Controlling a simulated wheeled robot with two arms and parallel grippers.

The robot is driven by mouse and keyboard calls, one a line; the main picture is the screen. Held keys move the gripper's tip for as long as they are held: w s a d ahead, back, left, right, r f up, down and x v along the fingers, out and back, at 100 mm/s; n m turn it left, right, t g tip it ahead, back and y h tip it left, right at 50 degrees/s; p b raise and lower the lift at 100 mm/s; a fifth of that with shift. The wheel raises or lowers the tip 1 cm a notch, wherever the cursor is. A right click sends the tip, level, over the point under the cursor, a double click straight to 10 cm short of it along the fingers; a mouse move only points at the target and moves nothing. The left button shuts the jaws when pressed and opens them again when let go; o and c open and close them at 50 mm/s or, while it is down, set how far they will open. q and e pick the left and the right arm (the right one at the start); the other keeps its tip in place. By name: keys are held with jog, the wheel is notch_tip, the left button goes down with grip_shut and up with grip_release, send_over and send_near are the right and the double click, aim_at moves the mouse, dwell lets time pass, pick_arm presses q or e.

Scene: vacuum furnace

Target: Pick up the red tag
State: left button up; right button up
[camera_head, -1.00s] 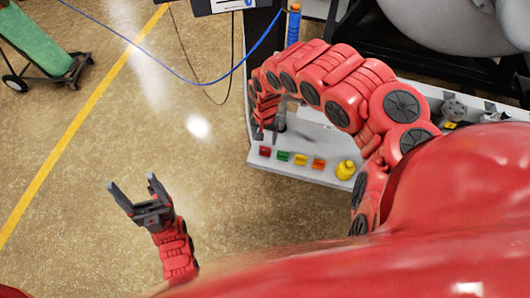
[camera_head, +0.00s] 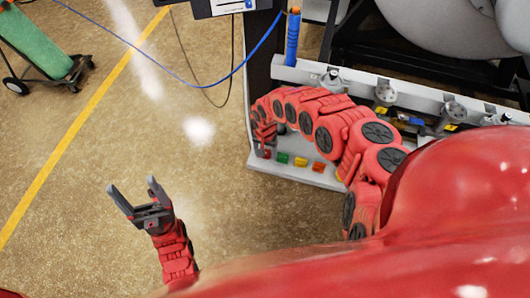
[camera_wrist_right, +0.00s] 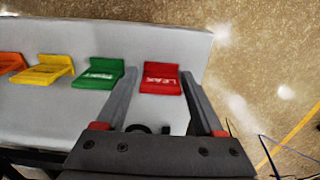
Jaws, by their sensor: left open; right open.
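The red tag (camera_wrist_right: 160,80), lettered "LEAK", lies at the end of a row of tags on a pale shelf (camera_wrist_right: 75,125). In the right wrist view it sits ahead of and between the fingers of my right gripper (camera_wrist_right: 159,73), which is open and empty. I cannot tell whether the fingers touch it. In the head view my right gripper (camera_head: 265,147) is right at the red tag and partly hides it. My left gripper (camera_head: 132,187) is open and empty, over the floor at the left.
Beside the red tag lie a green tag (camera_wrist_right: 98,74), a yellow tag (camera_wrist_right: 43,70) and an orange tag (camera_wrist_right: 10,63). A blue cable (camera_head: 180,72) hangs across the upper left. A cart with a green cylinder (camera_head: 35,45) stands at far left. Open floor lies left of the shelf.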

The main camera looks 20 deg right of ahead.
jog(key=c, duration=1.1)
